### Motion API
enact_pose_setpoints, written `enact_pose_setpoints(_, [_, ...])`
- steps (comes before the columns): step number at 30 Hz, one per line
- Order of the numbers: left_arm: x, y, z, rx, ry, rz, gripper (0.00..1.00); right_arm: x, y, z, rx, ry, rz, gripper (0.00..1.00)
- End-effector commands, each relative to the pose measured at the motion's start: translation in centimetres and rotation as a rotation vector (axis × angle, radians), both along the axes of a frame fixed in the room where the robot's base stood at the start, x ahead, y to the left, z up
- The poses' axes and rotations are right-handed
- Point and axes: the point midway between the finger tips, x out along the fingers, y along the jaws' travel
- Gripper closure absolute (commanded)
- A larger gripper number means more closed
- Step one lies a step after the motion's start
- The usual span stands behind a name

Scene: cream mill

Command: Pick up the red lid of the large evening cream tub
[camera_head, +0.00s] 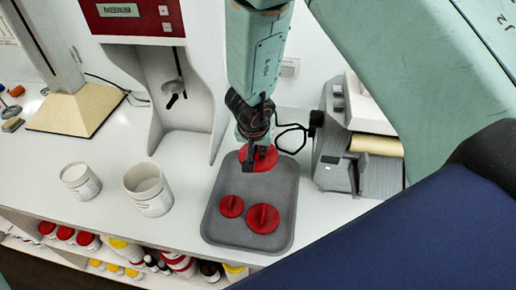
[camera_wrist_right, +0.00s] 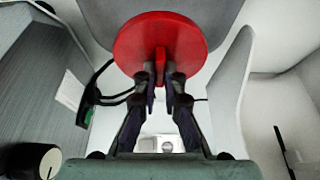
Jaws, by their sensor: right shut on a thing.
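My right gripper (camera_head: 256,151) reaches down to the back of a grey tray and is shut on the raised grip of a red lid (camera_head: 267,160). In the right wrist view the fingers (camera_wrist_right: 160,82) close on the upright ridge of this round lid (camera_wrist_right: 190,42). The fingers hide part of the lid in the head view, and I cannot tell whether it touches the tray. Two more red lids, a smaller one (camera_head: 229,207) and a larger one (camera_head: 270,221), lie at the tray's front. My left gripper is not in view.
The grey tray (camera_head: 284,236) sits on the white counter. Two open white tubs, a small one (camera_head: 87,189) and a large one (camera_head: 155,204), stand left of it. A red and white machine (camera_head: 198,60) stands behind, and a grey device (camera_head: 335,165) stands close on the right.

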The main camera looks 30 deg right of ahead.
Motion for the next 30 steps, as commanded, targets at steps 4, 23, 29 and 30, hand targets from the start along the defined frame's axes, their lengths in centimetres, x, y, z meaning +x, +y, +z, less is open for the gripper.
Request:
enact_pose_setpoints(4, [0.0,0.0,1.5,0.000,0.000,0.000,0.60,0.0,0.0,2.2,0.000,-0.001,-0.001,1.00])
enact_pose_setpoints(23, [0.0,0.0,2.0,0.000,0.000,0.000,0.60,0.0,0.0,6.5,-0.001,-0.002,0.000,1.00])
enact_pose_setpoints(29, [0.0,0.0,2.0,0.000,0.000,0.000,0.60,0.1,0.0,7.6,-0.002,-0.002,-0.001,1.00])
enact_pose_setpoints(30, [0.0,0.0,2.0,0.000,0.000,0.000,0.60,0.0,0.0,7.7,-0.002,-0.001,-0.001,1.00])
